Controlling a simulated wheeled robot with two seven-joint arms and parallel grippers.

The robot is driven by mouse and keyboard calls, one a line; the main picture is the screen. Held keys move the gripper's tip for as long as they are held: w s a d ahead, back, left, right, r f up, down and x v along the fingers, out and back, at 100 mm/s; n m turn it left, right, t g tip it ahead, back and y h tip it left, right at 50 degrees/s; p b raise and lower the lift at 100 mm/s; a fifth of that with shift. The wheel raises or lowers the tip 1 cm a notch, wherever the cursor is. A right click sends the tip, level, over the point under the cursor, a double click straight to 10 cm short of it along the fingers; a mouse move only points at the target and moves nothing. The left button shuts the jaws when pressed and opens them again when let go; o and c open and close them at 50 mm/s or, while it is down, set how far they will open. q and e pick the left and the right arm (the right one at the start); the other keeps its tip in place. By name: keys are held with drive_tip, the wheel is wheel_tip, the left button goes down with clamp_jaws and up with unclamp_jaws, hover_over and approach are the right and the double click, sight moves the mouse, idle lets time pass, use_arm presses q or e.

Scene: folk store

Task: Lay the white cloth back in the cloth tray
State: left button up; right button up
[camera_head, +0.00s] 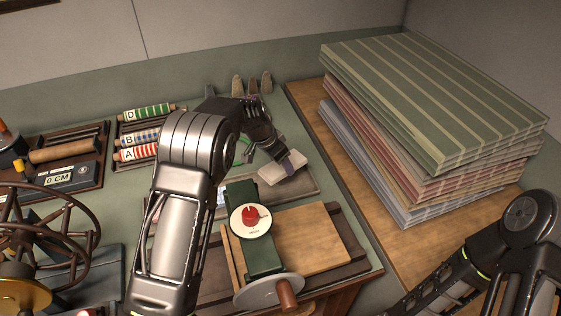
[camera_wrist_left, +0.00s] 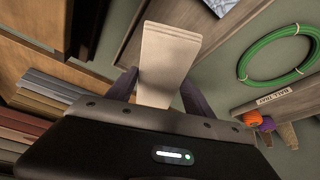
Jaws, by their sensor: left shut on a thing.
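My left gripper (camera_head: 276,157) is shut on the folded white cloth (camera_head: 286,168). In the left wrist view the pale cloth (camera_wrist_left: 168,55) sticks out from between the two dark fingers (camera_wrist_left: 158,92). A shallow grey-brown tray (camera_head: 303,187), which looks like the cloth tray, lies below and beside the cloth. A blue-and-white patterned piece (camera_wrist_left: 220,5) lies in it. I cannot tell whether the cloth touches the tray.
A green device with a red knob (camera_head: 250,214) and a hand crank stands just in front of the tray. A green coil (camera_wrist_left: 278,52) lies nearby. Striped fabric stacks (camera_head: 435,95) stand at the right. Labelled rolls (camera_head: 148,113) and a spoked wheel (camera_head: 40,235) are at the left.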

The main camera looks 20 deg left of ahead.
sight(274, 169)
use_arm(q)
drive_tip(key=shift+f, duration=0.9)
drive_tip(key=shift+f+b, duration=0.55)
drive_tip(key=shift+f, duration=1.9)
drive_tip(key=shift+f+b, duration=0.6)
drive_tip(key=shift+b, duration=0.05)
drive_tip(key=o, duration=1.6)
drive_tip(key=shift+r, duration=0.2)
drive_tip(key=shift+s+a+r, duration=0.1)
drive_tip(key=shift+r, duration=0.2)
drive_tip(key=b+v, duration=0.1)
drive_tip(key=v, duration=0.6)
drive_tip(key=shift+b, duration=0.4)
